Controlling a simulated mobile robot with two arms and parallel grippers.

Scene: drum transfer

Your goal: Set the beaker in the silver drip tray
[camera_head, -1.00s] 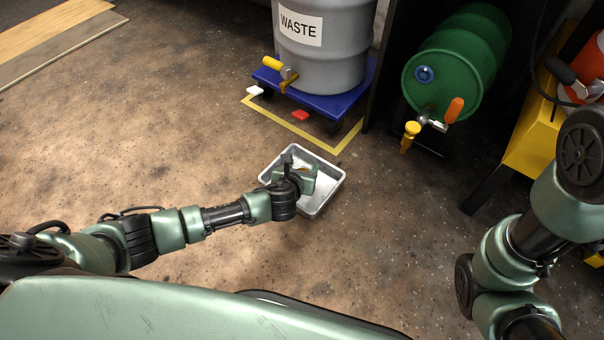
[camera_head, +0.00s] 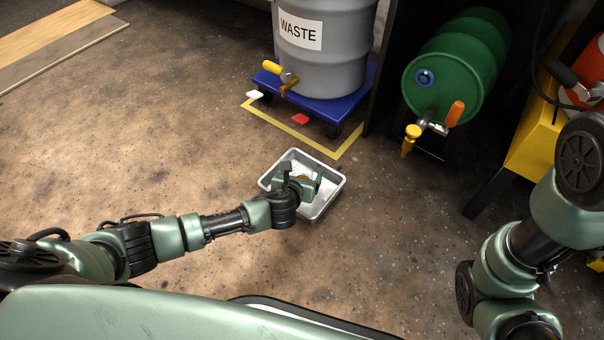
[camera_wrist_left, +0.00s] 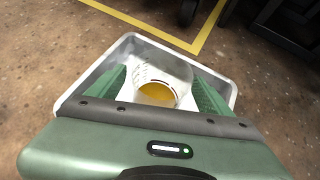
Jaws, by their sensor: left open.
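The silver drip tray (camera_head: 332,193) is a shallow rectangular pan on the floor. In the left wrist view its rim (camera_wrist_left: 72,98) surrounds the beaker. The clear beaker (camera_wrist_left: 150,78) has faint markings and amber liquid in its bottom, and appears to stand upright inside the tray. My left gripper (camera_head: 300,178) is above the tray. Its green fingers (camera_wrist_left: 159,94) are open, one on each side of the beaker, with small gaps visible. In the head view the gripper hides most of the beaker. My right arm is at the right, its gripper out of view.
A grey WASTE drum (camera_head: 325,55) stands on a blue dolly (camera_head: 325,103) behind the tray, inside yellow floor tape (camera_head: 298,132). A green drum (camera_head: 455,65) with a yellow tap (camera_head: 411,138) lies at the right. The floor left of the tray is clear.

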